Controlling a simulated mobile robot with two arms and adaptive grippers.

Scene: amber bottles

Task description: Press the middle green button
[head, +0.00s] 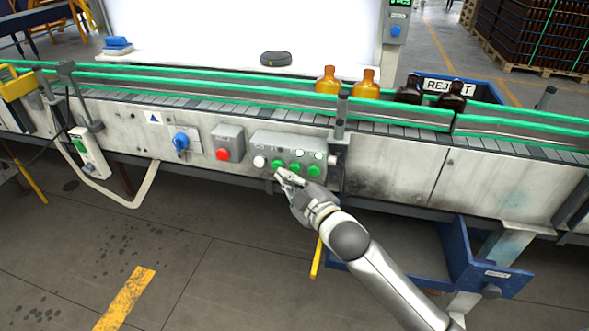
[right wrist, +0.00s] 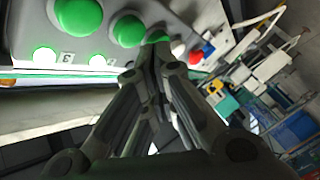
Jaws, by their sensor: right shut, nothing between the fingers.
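The button box (head: 262,143) on the conveyor's front carries a row of three green buttons. The middle green button (head: 294,168) sits between the left green button (head: 277,165) and the right green button (head: 313,170). My right gripper (head: 280,174) is shut and empty, its tips just in front of the box, by the left green button and left of the middle one. In the right wrist view the middle green button (right wrist: 127,28) is clear of the fingers, while the tips partly cover the left green button (right wrist: 157,37). Contact cannot be told. My left gripper is out of view.
A white button (head: 259,161) is left of the green ones. A red button box (head: 227,143) and a blue rotary switch (head: 181,141) are further left. Amber bottles (head: 327,82) stand on the belt above. A blue bin (head: 466,262) is low at the right.

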